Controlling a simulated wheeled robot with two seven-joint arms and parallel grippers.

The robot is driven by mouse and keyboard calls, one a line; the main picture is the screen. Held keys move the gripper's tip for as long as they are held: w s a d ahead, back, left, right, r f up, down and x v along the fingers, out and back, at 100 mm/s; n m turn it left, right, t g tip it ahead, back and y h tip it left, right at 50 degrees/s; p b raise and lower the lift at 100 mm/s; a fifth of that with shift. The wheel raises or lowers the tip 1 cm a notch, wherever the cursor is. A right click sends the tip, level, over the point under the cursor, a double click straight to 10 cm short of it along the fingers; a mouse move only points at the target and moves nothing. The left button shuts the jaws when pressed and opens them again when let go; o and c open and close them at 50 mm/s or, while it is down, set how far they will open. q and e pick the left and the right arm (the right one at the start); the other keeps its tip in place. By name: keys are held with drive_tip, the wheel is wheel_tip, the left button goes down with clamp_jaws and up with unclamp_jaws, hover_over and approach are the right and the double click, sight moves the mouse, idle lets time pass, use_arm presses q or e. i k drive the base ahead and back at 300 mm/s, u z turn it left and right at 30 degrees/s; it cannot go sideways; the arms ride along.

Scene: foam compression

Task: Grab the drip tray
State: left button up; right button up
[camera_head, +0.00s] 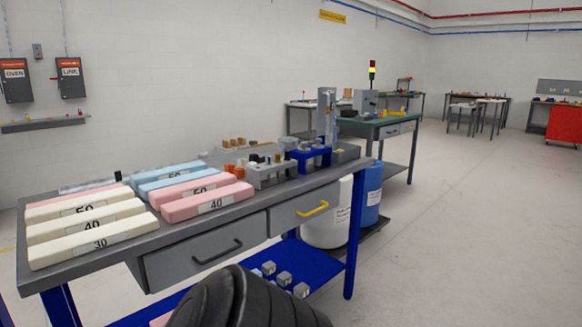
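No thing in the camera_head view can be named the drip tray with certainty. A small grey open-looking container (346,153) sits at the far right corner of the grey workbench (262,203). A dark low base (372,237) shows on the floor under a white drum (327,225) and a blue drum (369,195), mostly hidden by the bench. Neither of my grippers is in view. A black ribbed part of my own body fills the bottom middle of the view.
Pink, blue and cream foam blocks (92,228) lie on the bench's left half. Grey and blue holders (271,172) with small parts stand on its right half. Small grey blocks (284,278) lie on the blue lower shelf. Open floor (470,220) lies to the right.

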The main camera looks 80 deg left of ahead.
sight(124, 179)
drive_tip(key=u, duration=4.7)
drive_tip(key=k, duration=1.35)
drive_tip(key=u, duration=0.75)
drive_tip(key=i, duration=2.3)
drive_tip(key=z, duration=0.45)
drive_tip(key=i, duration=2.85)
drive_tip(key=z, duration=0.6)
drive_tip(key=i, duration=2.65)
drive_tip(key=z, duration=1.25)
drive_tip(key=i, duration=1.45)
drive_tip(key=z, duration=1.45)
